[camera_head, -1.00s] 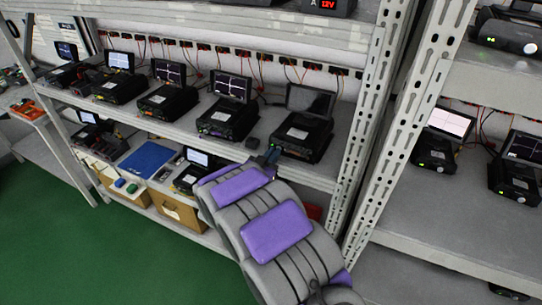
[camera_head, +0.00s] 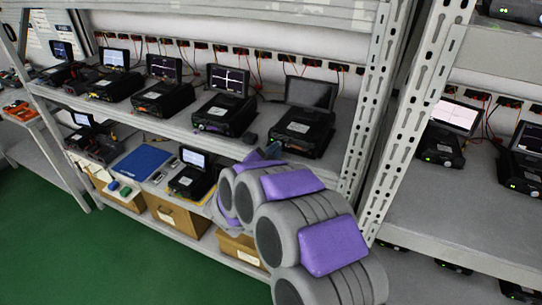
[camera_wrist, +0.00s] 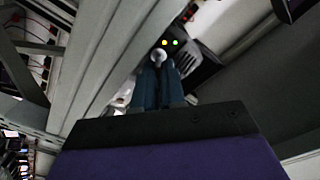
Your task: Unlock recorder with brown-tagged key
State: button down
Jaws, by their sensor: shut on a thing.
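My gripper (camera_head: 268,153) is at the front edge of the middle shelf, close to the left front of a black recorder (camera_head: 300,130) with a dark, raised screen. In the wrist view the blue-grey fingers of my gripper (camera_wrist: 160,82) are shut on a small, pale, round-ended thing (camera_wrist: 158,55), perhaps the key. Its tag and colour cannot be made out. Just beyond it is a dark recorder front (camera_wrist: 192,58) with a yellow and a green light. I cannot tell whether the held thing touches it.
Several recorders with lit screens, such as this one (camera_head: 225,103), line the middle shelf. Below are a blue mat (camera_head: 142,162) and cardboard boxes (camera_head: 178,212). The green floor is clear.

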jog(key=shift+d+m+b, duration=0.15)
jog(key=shift+m+b, duration=0.15)
jog(key=shift+m, duration=0.3)
jog(key=c, duration=1.3)
grip_release()
jog(key=shift+d, duration=0.1)
jog(key=shift+f, duration=0.1)
jog(key=p+v, duration=0.3)
jog(key=v, duration=1.4)
jog(key=shift+s+a, duration=0.1)
jog(key=shift+a, duration=0.15)
